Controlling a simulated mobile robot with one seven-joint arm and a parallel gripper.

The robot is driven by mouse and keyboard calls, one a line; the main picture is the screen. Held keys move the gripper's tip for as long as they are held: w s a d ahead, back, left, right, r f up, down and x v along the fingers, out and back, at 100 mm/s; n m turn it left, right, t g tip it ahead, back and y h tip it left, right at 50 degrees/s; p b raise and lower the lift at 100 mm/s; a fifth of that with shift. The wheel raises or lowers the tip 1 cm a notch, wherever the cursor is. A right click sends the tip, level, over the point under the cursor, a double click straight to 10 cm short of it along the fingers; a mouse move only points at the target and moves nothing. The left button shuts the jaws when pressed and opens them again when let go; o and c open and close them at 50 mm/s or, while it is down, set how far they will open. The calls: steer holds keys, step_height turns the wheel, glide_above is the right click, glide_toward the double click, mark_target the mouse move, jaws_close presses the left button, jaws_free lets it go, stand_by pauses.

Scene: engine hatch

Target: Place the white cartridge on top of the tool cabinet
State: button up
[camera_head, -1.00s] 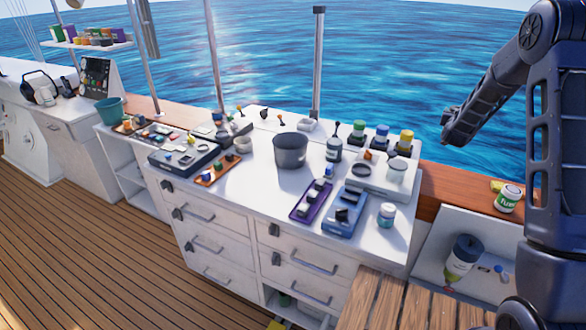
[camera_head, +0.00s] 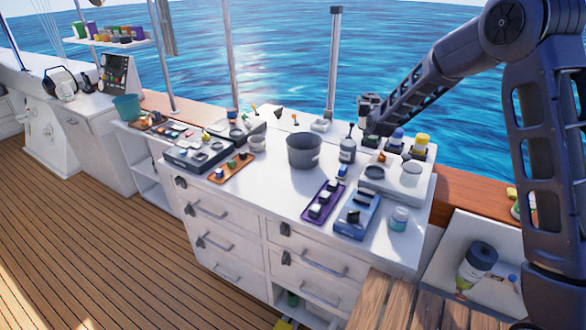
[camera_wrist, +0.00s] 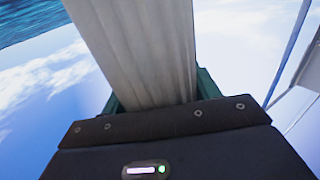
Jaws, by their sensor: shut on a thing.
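The white cartridge (camera_wrist: 135,50) fills the upper middle of the wrist view as a pale ribbed body. My gripper (camera_wrist: 158,98) is shut on it, with a dark green finger showing on each side. The cartridge's far end is cut off by the frame. In the head view my gripper (camera_head: 370,110) is above the far right part of the tool cabinet (camera_head: 272,184), near the jars. The cartridge cannot be made out clearly there. The tool cabinet is white, with drawers in front and a crowded top.
On the cabinet top are a grey bucket (camera_head: 303,151), a dark bottle (camera_head: 347,151), a purple tray (camera_head: 322,202), a blue tray (camera_head: 357,213) and a small jar (camera_head: 399,218). Bare room shows left of the purple tray. A metal post (camera_head: 333,65) stands behind the cabinet.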

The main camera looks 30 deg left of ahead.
steer(key=s+a+r+n+g+y, duration=0.2)
steer(key=s+a+n+g+y, duration=0.1)
steer(key=s+a, duration=1.1)
steer(key=s+a+r+n+g+y, duration=0.25)
steer(key=s+a, duration=0.75)
steer(key=s, duration=0.8)
step_height(320, 180, down, 20)
steer(key=shift+w+y, duration=0.15)
steer(key=shift+y, duration=0.2)
steer(key=shift+d+f, duration=0.1)
steer(key=shift+f, duration=0.15)
steer(key=o, duration=1)
steer(key=v, duration=1.2)
steer(key=shift+r, duration=0.1)
